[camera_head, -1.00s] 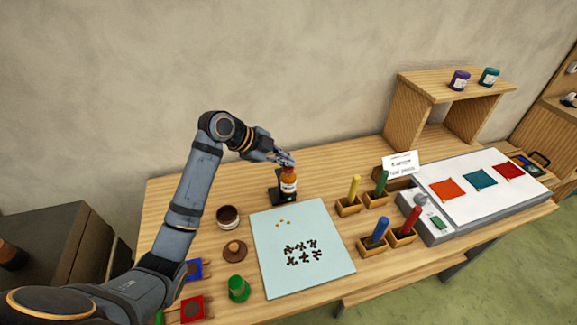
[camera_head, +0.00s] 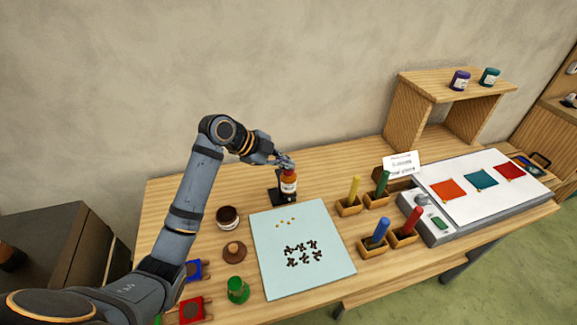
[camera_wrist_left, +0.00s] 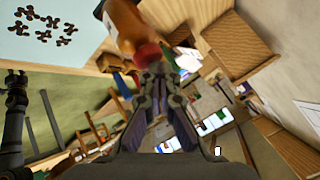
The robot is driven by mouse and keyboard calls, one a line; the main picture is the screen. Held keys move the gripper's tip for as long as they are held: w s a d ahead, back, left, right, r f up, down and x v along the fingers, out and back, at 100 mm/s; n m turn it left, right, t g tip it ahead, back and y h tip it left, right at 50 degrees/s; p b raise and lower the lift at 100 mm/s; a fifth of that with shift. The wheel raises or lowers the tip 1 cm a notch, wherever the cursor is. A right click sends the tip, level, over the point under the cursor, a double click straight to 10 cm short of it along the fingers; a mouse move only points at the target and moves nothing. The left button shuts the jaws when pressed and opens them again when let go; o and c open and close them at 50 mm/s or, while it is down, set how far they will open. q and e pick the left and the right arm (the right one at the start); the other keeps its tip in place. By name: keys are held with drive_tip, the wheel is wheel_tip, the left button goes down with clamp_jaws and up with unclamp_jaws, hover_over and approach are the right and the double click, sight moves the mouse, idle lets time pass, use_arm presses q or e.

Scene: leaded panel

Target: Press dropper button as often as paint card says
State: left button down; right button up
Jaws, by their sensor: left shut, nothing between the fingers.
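An amber dropper bottle (camera_head: 289,187) with a white label and a red top stands upright in a small black stand at the back of the table. My left gripper (camera_head: 286,163) is shut, with its fingertips at the bottle's top. In the left wrist view, the shut fingertips (camera_wrist_left: 157,75) are beside the red top (camera_wrist_left: 147,55); whether they touch it I cannot tell. The white paint card (camera_head: 402,163) stands at the back; its text is too small to read. Several small yellow drops (camera_head: 281,223) lie on the pale blue sheet (camera_head: 320,277). A dark jointed shape, seemingly my right arm, shows at the wrist view's left edge.
Several dark small pieces (camera_head: 303,251) lie on the sheet. Yellow, green, blue and red sticks stand in wooden holders to the right. A panel with orange, teal and red squares (camera_head: 480,180) is at the right. A brown jar (camera_head: 228,216) and green knob (camera_head: 237,289) are left.

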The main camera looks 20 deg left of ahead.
sight(286, 170)
use_arm(q)
drive_tip(key=shift+f, duration=0.1)
idle(0.3)
drive_tip(key=shift+r+p, duration=1.15)
drive_tip(key=shift+r, duration=0.25)
wheel_tip(286, 170, up, 5)
drive_tip(key=p, duration=0.4)
idle(1.3)
